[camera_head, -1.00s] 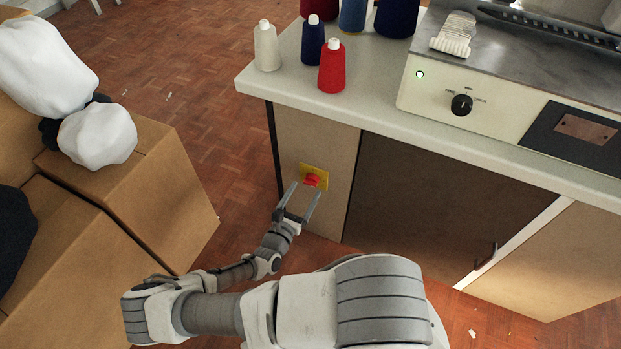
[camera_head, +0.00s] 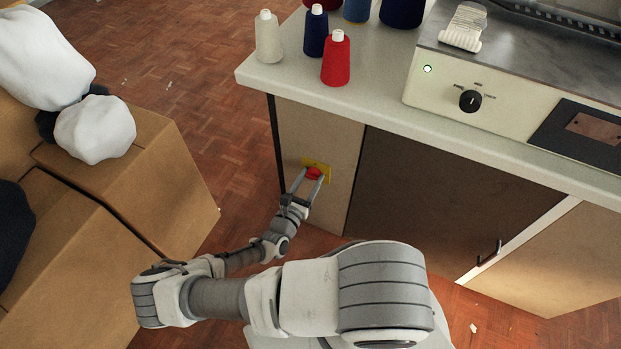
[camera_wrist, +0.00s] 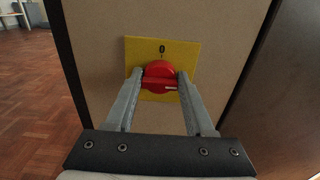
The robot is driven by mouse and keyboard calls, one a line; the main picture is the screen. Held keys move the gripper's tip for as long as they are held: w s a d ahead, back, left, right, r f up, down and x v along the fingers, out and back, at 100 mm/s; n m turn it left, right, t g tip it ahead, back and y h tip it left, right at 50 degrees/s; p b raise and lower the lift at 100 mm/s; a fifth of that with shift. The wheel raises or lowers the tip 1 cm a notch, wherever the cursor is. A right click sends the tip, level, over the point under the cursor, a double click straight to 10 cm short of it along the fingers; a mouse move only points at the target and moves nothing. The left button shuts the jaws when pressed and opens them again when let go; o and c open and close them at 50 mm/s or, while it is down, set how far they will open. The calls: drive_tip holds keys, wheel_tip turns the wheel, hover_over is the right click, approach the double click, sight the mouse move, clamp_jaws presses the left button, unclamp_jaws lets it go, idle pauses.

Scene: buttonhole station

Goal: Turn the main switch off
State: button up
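The main switch is a red rotary knob (camera_head: 314,173) on a yellow plate (camera_head: 326,168), set in the beige side panel of the bench. In the wrist view the knob (camera_wrist: 159,73) has a grip bar lying level, with a white mark at its right end. A black 0 is printed above it on the yellow plate (camera_wrist: 188,52). My gripper (camera_head: 312,175) is at the knob, and in the wrist view its two fingers (camera_wrist: 160,77) lie against the left and right sides of the knob. The fingers are shut on it, and the tips partly cover its sides.
The bench top (camera_head: 300,88) overhangs the panel and carries several thread cones, including a red one (camera_head: 336,62), and a machine (camera_head: 500,95) with a black dial and a lit green lamp. Cardboard boxes (camera_head: 165,170) stand at the left. Open floor lies between.

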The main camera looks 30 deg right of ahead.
clamp_jaws()
drive_tip(key=shift+n, duration=0.3)
drive_tip(key=n+p, duration=0.1)
drive_tip(key=n, duration=0.2)
drive_tip(key=shift+w+n, duration=0.1)
drive_tip(key=shift+n, duration=0.3)
drive_tip(key=n, duration=0.4)
drive_tip(key=shift+f, duration=0.1)
drive_tip(key=shift+w+a+f+n+b, duration=0.1)
drive_tip(key=shift+n+b, duration=0.2)
drive_tip(key=shift+n, duration=2.05)
drive_tip(key=shift+f+n+b, duration=0.1)
drive_tip(key=shift+n+b, duration=0.2)
drive_tip(key=shift+n, duration=2.05)
